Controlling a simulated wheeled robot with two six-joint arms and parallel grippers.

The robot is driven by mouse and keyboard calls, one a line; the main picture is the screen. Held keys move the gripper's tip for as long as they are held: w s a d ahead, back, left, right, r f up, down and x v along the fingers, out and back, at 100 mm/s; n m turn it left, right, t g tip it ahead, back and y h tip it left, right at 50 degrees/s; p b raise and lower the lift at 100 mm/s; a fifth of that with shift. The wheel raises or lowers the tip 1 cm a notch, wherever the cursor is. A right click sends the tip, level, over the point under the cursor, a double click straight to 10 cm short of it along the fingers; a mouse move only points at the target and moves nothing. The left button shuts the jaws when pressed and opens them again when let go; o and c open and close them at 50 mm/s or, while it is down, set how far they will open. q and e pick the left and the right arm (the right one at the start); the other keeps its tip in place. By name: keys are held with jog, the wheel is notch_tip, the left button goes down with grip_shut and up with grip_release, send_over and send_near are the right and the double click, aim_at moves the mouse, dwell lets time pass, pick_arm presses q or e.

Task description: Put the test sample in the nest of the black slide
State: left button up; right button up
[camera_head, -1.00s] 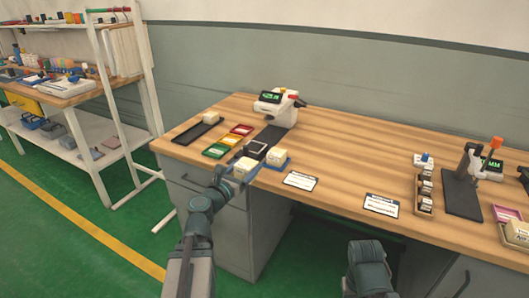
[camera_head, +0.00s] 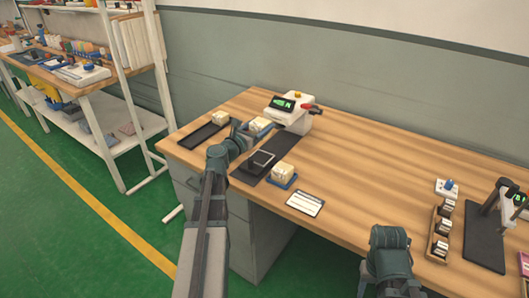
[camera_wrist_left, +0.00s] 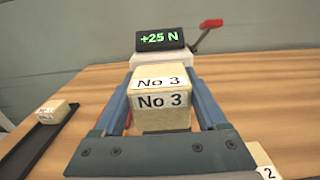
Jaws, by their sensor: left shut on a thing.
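My left gripper (camera_head: 245,128) is shut on a pale block labelled "No 3" (camera_wrist_left: 163,100), the test sample. In the head view the block (camera_head: 260,124) is held over the desk, left of the press. The black slide (camera_head: 262,162) runs out from the press, with a dark framed nest on its front part. The nest lies to the right of and nearer than my gripper, and no block shows in it. The wrist view shows the block between both blue fingers, facing the press. My right arm shows at the bottom, but its fingertips do not.
The white press (camera_head: 298,115) has a green display and a red handle; the display (camera_wrist_left: 161,39) reads "+25 N". Another block (camera_head: 284,172) sits on a blue tray right of the slide. A black tray (camera_head: 203,135) with a block (camera_head: 219,117) lies left. A white card (camera_head: 305,203) lies in front.

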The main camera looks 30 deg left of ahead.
pick_arm(q)
jog(key=shift+s+f+b, duration=0.1)
jog(key=shift+f+b, duration=4.8)
jog(key=shift+f, duration=0.05)
jog(key=shift+f, duration=0.2)
jog(key=o, duration=1.3)
jog(key=shift+r, duration=0.25)
jog(key=s, duration=0.8)
jog(key=s+a, duration=0.1)
jog(key=s, duration=0.3)
jog(key=shift+f, duration=0.1)
